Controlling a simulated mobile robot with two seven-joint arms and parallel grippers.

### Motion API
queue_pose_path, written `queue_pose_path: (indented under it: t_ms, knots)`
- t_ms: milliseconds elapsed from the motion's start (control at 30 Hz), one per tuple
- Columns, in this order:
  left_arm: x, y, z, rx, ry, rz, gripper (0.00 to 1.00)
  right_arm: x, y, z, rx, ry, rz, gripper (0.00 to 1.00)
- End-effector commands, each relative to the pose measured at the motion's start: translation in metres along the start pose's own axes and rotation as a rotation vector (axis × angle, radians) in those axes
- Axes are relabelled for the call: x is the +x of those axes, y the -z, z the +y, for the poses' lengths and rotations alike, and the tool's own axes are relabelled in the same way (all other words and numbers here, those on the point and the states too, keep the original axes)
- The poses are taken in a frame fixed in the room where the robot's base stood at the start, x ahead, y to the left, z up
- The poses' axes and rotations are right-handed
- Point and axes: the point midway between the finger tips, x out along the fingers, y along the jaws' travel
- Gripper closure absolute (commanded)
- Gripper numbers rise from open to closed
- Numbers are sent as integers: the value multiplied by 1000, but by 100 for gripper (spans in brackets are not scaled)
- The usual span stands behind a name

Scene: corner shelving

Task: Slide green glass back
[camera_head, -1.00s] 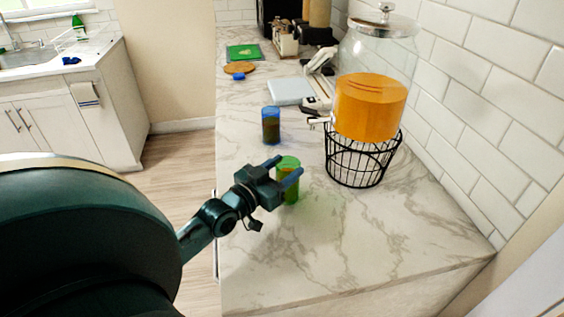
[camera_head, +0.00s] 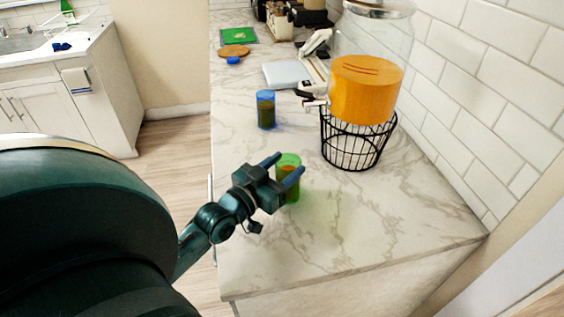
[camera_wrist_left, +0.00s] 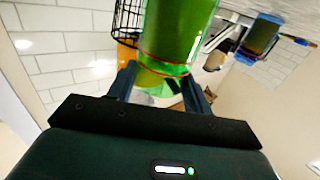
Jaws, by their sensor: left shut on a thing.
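The green glass (camera_head: 289,181) stands upright on the marble counter (camera_head: 350,225), near its front left part. My left gripper (camera_head: 287,166) reaches in from the left and is shut on the green glass, one finger on each side. In the left wrist view the green glass (camera_wrist_left: 178,40) fills the space between the two fingers (camera_wrist_left: 160,85). My right gripper is not in view.
A blue glass (camera_head: 265,110) stands farther back on the counter. A drink dispenser with orange liquid (camera_head: 362,88) sits on a black wire stand (camera_head: 352,145) to the right, by the tiled wall. A pale board (camera_head: 288,75) lies behind. Counter between the glasses is clear.

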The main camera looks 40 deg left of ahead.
Motion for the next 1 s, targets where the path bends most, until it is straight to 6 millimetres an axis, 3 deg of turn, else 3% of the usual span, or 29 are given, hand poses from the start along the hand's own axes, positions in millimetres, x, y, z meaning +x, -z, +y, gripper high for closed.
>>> queue_pose_path:
  t_ms: [1000]
  knots:
    - [-31, -3, 42, -4, -1, -8, 84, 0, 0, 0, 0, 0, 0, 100]
